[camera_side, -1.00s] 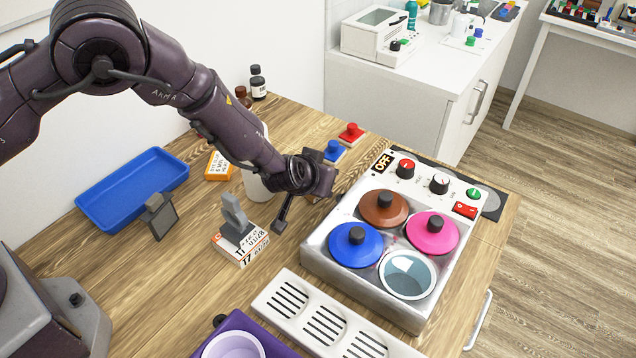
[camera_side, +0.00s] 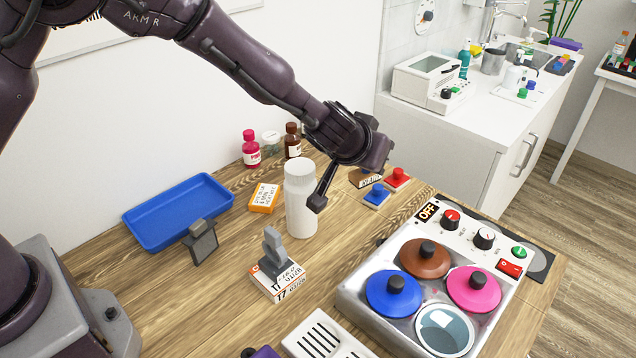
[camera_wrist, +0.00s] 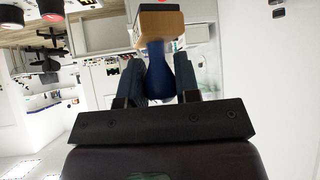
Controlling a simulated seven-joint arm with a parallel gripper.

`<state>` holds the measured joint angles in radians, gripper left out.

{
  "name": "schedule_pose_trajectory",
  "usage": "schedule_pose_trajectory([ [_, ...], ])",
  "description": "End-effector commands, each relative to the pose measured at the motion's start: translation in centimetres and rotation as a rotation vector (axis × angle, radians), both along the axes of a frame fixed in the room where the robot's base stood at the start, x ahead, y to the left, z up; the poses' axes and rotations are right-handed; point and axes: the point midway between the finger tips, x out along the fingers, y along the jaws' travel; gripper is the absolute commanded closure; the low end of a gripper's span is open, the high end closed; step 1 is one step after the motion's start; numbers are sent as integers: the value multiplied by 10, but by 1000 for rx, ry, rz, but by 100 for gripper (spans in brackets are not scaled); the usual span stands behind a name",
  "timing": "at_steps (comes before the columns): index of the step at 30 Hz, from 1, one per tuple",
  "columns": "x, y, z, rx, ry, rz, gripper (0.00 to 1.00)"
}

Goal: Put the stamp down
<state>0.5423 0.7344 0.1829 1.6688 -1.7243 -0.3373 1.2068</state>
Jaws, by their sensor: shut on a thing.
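The stamp (camera_wrist: 160,25) has a wooden block and a blue handle. In the wrist view my gripper (camera_wrist: 158,84) has its two dark fingers shut on the blue handle, and the block sticks out past the fingertips. In the side view my gripper (camera_side: 374,162) is above the table behind the white bottle, and its fingers are largely hidden by the hand.
The blue pad (camera_side: 376,197) and red pad (camera_side: 397,178) sit right of the white bottle (camera_side: 301,205). A blue tray (camera_side: 180,240), orange box (camera_side: 264,197) and small box with a grey piece (camera_side: 284,283) stand left. A bath with colored lids (camera_side: 356,318) is front right.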

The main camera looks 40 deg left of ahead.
Motion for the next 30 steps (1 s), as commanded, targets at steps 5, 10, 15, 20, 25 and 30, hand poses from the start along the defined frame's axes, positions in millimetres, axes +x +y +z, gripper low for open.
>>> schedule_pose_trajectory([
  [5,1,7,38,-3,-1,8,93],
  [10,1,45,36,2,1,8,93],
  [15,-7,96,37,2,1,-12,93],
  [20,-22,131,38,-1,2,-52,93],
  [25,-40,158,37,-3,3,-87,93],
  [30,-61,178,36,-3,2,-125,93],
])
